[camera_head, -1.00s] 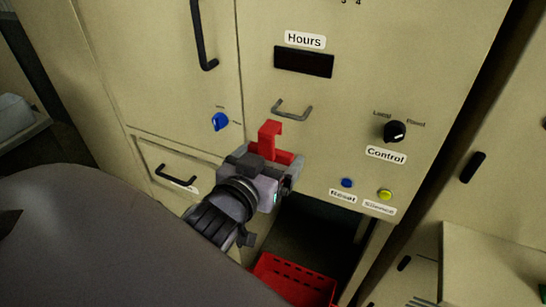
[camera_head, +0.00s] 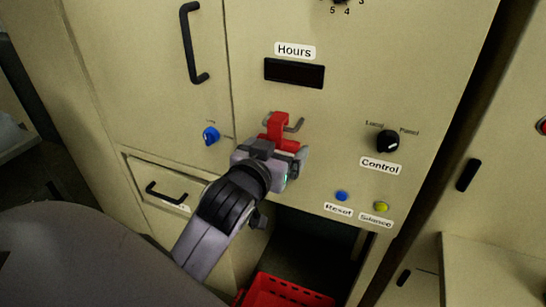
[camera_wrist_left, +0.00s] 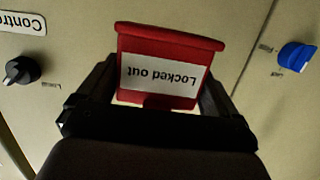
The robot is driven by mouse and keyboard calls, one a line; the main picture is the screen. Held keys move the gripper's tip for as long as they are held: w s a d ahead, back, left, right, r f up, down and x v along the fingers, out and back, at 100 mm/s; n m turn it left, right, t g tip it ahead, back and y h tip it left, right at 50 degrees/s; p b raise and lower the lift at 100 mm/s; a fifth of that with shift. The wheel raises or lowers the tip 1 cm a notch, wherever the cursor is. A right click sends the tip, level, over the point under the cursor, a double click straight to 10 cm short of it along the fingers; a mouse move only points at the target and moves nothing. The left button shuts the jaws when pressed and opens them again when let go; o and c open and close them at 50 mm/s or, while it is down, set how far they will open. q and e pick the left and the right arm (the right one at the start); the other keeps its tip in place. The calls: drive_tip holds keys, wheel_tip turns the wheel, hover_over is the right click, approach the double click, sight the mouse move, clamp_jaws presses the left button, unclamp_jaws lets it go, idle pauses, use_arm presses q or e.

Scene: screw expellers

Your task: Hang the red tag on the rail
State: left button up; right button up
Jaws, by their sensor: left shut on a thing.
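The red tag (camera_head: 278,127) is in my left gripper (camera_head: 277,158), at the front of the beige cabinet. In the left wrist view the red tag (camera_wrist_left: 166,62) shows a white label reading "Locked out", upside down, between the two fingers (camera_wrist_left: 158,100). The rail (camera_head: 297,125) is a small grey metal bar on the cabinet under the "Hours" display. The tag's hooked top overlaps the rail's left part in the head view. I cannot tell whether the hook is over the rail or in front of it. My right gripper is not in view.
A blue knob (camera_head: 211,136) sits left of the tag and a black Control knob (camera_head: 388,141) right of it. Blue (camera_head: 341,196) and yellow (camera_head: 381,207) buttons are lower right. A red crate (camera_head: 285,292) stands in the opening below. A black handle (camera_head: 193,42) is upper left.

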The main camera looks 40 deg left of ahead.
use_arm(q)
drive_tip(key=shift+x, duration=0.75)
drive_tip(key=shift+w, duration=0.25)
drive_tip(key=shift+f+b, duration=0.55)
drive_tip(key=shift+f, duration=0.1)
drive_tip(key=o, duration=0.7)
